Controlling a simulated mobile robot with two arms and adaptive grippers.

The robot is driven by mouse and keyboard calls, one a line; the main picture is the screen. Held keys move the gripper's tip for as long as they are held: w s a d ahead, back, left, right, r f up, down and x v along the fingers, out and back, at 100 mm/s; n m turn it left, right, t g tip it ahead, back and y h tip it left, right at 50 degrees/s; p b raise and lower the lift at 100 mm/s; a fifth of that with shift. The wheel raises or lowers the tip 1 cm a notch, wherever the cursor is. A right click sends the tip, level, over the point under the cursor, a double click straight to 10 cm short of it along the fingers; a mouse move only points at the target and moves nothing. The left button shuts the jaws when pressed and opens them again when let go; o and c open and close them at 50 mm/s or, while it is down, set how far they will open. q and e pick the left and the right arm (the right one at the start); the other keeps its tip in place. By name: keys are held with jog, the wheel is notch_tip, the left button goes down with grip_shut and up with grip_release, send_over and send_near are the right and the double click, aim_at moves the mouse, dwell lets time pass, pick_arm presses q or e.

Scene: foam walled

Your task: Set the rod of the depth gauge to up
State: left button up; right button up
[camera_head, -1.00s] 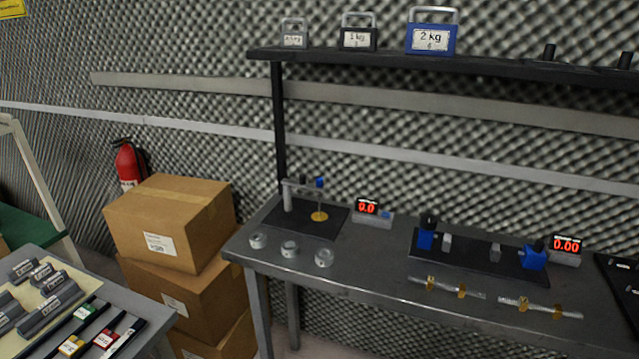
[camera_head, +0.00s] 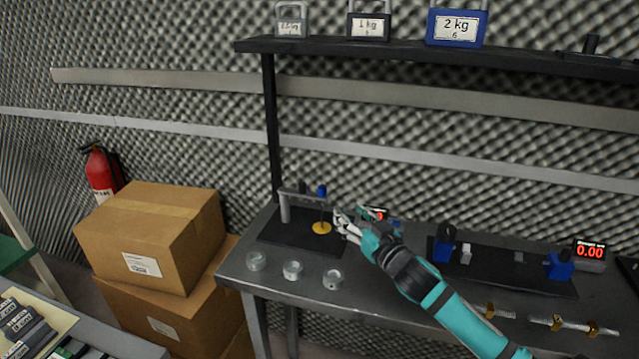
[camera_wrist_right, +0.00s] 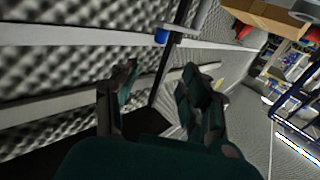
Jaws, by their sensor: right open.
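The depth gauge (camera_head: 286,207) stands on a black plate (camera_head: 301,237) at the left end of the grey bench. It has a grey post and arm, a blue knob (camera_head: 322,191) on top, and a thin rod that reaches down to a yellow disc (camera_head: 321,228). My right gripper (camera_head: 338,222) is open and empty, just to the right of the rod. In the right wrist view, the open fingers (camera_wrist_right: 158,88) show with the blue knob (camera_wrist_right: 161,36) above and between them. I cannot tell whether a finger touches the rod. My left gripper is not in view.
Three clear round dishes (camera_head: 292,271) stand along the bench's front edge. A small red display (camera_head: 376,213) is partly hidden behind my right gripper. A shelf (camera_head: 400,56) with weights hangs above. Cardboard boxes (camera_head: 150,235) are stacked to the left.

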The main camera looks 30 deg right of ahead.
aim_at(322, 187)
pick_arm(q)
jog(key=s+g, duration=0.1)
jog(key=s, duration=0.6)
pick_arm(e)
jog(key=w, duration=0.4)
jog(key=w+d+p, duration=0.1)
jog(key=w, duration=0.8)
jog(key=shift+w+d+f, duration=0.25)
jog(key=shift+w, duration=0.6)
grip_shut()
pick_arm(q)
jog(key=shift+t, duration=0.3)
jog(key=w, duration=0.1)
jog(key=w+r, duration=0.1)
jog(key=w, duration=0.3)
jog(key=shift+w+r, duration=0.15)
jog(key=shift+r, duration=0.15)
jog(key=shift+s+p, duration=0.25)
jog(key=shift+p, duration=0.05)
pick_arm(e)
jog(key=shift+w+f, duration=0.2)
jog(key=shift+f, duration=0.05)
